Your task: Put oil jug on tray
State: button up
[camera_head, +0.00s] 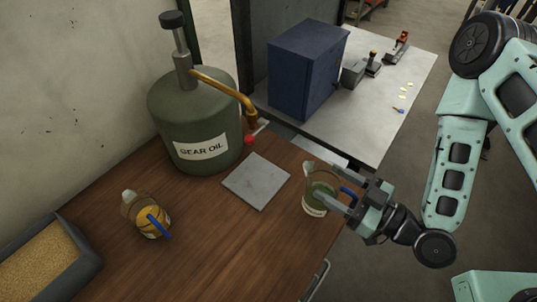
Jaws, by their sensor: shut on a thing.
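A clear jug with greenish contents, a pale label and a blue handle (318,186) is at the right edge of the wooden bench. My gripper (344,190) reaches in from the right and is shut on this jug at its handle side; the fingers partly hide the handle. The jug looks upright; I cannot tell whether its base touches the bench. A second jug (148,212), with amber contents and a blue handle, stands on the bench to the left. A flat grey square plate (256,183), possibly the tray, lies bare on the bench left of the held jug.
A big green drum marked GEAR OIL (195,125) with a brass spout stands behind the plate. A dark bin of tan granules (83,252) is at the lower left. A grey table (395,115) behind carries a blue cabinet (305,70). The front middle of the bench is clear.

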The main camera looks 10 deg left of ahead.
jog(key=b+x, duration=1.3)
jog(key=x, duration=0.6)
notch_tip(320, 180, down, 7)
jog(key=p, duration=0.2)
jog(key=shift+w+a, duration=0.25)
jog(key=shift+a, duration=0.05)
jog(key=shift+f, duration=0.1)
jog(key=o, duration=1.6)
jog(key=shift+c, duration=0.2)
